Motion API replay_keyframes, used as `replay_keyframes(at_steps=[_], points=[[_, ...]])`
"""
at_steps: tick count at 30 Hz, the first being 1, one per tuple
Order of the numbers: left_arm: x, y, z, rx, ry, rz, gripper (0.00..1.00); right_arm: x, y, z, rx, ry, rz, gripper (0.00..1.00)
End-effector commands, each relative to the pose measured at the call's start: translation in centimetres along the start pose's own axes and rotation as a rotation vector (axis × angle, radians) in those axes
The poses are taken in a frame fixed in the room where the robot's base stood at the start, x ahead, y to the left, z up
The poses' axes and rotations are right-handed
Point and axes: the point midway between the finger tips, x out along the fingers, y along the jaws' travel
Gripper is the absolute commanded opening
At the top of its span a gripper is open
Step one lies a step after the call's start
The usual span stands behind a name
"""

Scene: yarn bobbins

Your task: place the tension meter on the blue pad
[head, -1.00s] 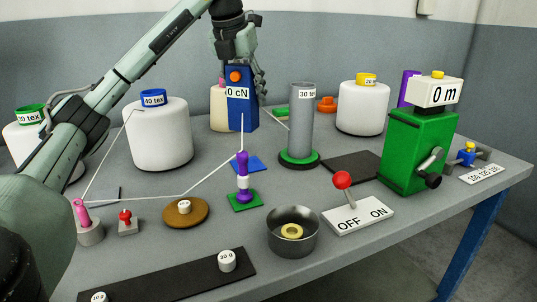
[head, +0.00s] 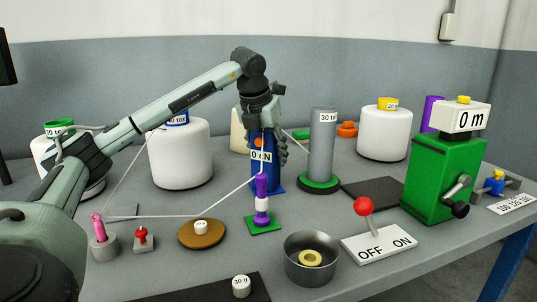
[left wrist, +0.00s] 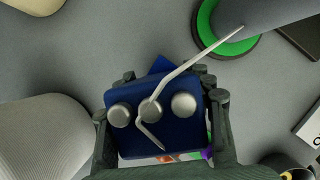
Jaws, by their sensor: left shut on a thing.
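The tension meter, a blue box with a "0 cN" label and an orange knob (head: 262,172), stands upright in the head view. Its top, with three metal pegs and a bent wire, shows in the left wrist view (left wrist: 180,137). My left gripper (head: 264,126) is shut on its upper part from above. The blue pad (head: 279,187) is mostly hidden behind and under the meter; a corner shows in the left wrist view (left wrist: 160,64). The meter's base overlaps the pad in view; I cannot tell whether they touch. My right gripper is not in view.
A purple-and-white spindle on a green base (head: 262,205) stands in front of the meter. A grey cylinder on a green-ringed base (head: 322,145) stands to its right, a white bobbin (head: 181,155) to its left. Thread runs nearby. A dark mat (head: 375,193) is bare.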

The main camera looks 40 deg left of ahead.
Motion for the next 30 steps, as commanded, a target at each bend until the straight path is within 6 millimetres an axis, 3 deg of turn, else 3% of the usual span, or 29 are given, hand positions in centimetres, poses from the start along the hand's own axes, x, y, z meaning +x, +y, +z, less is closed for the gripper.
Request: replay_keyframes(at_steps=[5, 6, 10, 22, 30], points=[[0.2, 0.0, -0.1, 0.000, -0.001, 0.000, 0.14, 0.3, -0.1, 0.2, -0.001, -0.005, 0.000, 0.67], [0.2, 0.0, -0.1, 0.000, 0.000, 0.000, 0.55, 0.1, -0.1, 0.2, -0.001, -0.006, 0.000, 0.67], [0.1, 0.0, -0.1, 0.000, 0.000, 0.000, 0.71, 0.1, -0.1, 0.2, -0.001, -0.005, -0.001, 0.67], [-0.5, 0.0, 0.1, 0.000, -0.002, 0.000, 0.72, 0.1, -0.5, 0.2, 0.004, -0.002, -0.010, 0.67], [-5.5, -0.1, 0.2, 0.000, -0.005, -0.002, 0.72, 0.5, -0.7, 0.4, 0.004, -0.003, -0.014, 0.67]])
